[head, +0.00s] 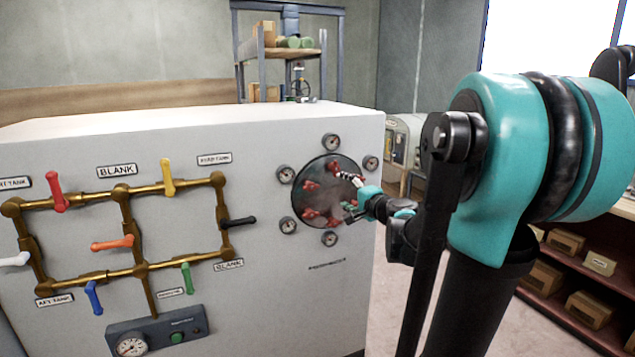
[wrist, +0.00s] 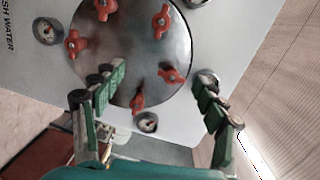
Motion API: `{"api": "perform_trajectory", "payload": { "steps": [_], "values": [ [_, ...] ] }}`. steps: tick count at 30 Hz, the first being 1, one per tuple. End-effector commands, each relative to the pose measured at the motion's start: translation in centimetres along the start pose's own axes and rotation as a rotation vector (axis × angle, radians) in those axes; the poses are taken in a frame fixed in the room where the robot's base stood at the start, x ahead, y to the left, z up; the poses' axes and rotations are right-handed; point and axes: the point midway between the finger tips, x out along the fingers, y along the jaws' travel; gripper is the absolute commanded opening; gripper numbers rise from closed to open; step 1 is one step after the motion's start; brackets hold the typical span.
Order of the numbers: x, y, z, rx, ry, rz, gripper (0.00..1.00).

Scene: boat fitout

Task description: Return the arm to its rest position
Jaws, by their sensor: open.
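My gripper (wrist: 158,88) is open and empty in the wrist view, its two green-padded fingers spread apart in front of the round metal hatch (wrist: 130,45) with red wing knobs. In the head view my gripper (head: 350,195) is at the right part of the same hatch (head: 318,172), partly covering it. I cannot tell from the views whether a fingertip touches the hatch. My teal and black arm (head: 500,170) stretches from the right foreground toward the white cabinet (head: 290,260).
Brass pipes with coloured valve levers (head: 120,190) cover the cabinet's left part, above a grey gauge box (head: 158,333). Small gauges (head: 288,226) ring the hatch. A metal rack (head: 290,50) stands behind. Shelves with boxes (head: 590,309) stand at the right, with bare floor between.

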Motion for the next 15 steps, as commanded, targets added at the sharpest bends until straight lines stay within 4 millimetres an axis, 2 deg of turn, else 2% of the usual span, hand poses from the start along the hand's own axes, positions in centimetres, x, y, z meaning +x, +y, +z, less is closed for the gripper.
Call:
{"api": "perform_trajectory", "payload": {
  "steps": [1, 3, 7, 9, 12, 15],
  "values": [
    [-0.8, 1.5, 2.2, -0.071, -0.046, 0.047, 0.72],
    [-2.0, 4.2, 5.2, -0.189, -0.122, 0.131, 0.72],
    [-5.5, 10.1, 9.8, -0.408, -0.263, 0.307, 0.72],
    [-7.9, 13.5, 11.6, -0.521, -0.334, 0.408, 0.72],
    [-11.9, 18.2, 13.0, -0.675, -0.428, 0.562, 0.72],
    [-16.1, 22.3, 13.3, -0.813, -0.505, 0.716, 0.72]
  ]
}}
